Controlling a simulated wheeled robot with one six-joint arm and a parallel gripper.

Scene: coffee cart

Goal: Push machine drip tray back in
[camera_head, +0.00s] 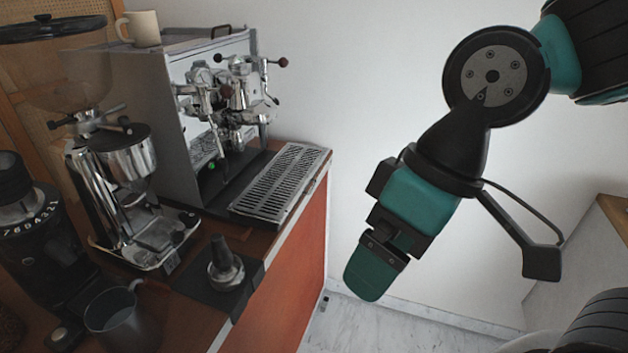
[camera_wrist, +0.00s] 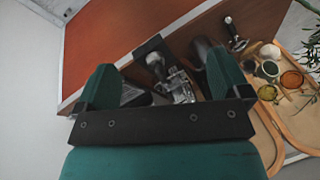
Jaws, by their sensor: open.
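The drip tray (camera_head: 281,183) is a long silver slotted grate. In the head view it sticks out from the front of the espresso machine (camera_head: 215,110), with its outer end close to the cart's edge. My gripper (camera_head: 375,270) hangs to the right of the cart, over the floor, apart from the tray. Its jaws hold nothing. In the wrist view my gripper's two green fingers (camera_wrist: 162,82) stand wide apart, with the cart's side and top beyond them.
A grinder (camera_head: 135,190), a tamper (camera_head: 224,265) on a dark mat and a metal pitcher (camera_head: 118,318) stand left on the cart. A cup (camera_head: 143,28) sits on the machine. Wooden trays (camera_wrist: 297,125) with small bowls show in the wrist view. The space between cart and arm is clear.

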